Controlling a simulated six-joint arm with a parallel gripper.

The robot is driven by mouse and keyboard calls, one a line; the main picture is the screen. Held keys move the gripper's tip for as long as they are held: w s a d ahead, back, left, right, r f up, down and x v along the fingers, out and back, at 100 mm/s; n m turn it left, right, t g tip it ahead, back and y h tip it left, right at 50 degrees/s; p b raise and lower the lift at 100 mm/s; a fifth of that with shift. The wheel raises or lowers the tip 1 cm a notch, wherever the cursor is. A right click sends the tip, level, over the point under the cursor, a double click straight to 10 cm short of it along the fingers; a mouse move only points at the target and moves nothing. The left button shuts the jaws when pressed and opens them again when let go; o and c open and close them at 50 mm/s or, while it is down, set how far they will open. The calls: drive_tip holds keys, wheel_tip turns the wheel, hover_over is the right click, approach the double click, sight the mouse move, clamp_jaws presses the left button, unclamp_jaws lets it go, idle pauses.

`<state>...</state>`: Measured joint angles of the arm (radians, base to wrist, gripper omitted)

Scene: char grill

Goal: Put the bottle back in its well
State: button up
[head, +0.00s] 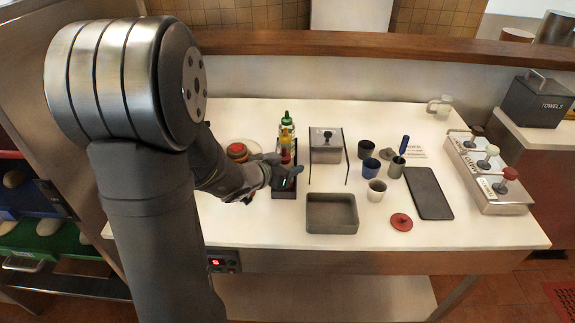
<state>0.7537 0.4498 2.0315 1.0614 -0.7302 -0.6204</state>
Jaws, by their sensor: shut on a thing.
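A dark narrow rack (283,191) runs front to back on the white counter. Bottles stand in a row at its far part: a green one (287,118), a yellow one (286,132) and a red one (285,156) nearest my gripper. My gripper (289,176) is over the near part of the rack, reaching in from the left. It is shut on a bottle, but the gripper and wrist hide nearly all of it. I cannot tell its colour or tilt, or whether its base touches the rack. The wells are too small or covered to make out.
A burger-like stack (238,152) is left of the rack. A metal box dispenser (326,146) and a grey tray (331,213) are to its right. Farther right are several cups (371,167), a red disc (401,221) and a dark board (428,193). The front left counter is clear.

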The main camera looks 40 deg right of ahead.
drive_tip(key=o, duration=1.1)
drive_tip(key=shift+f, duration=0.1)
drive_tip(key=shift+c, duration=0.2)
drive_tip(key=shift+a+r, duration=0.15)
drive_tip(key=shift+r, duration=0.05)
drive_tip(key=v, duration=1.1)
drive_tip(key=shift+a, duration=0.3)
drive_tip(key=shift+d, duration=0.1)
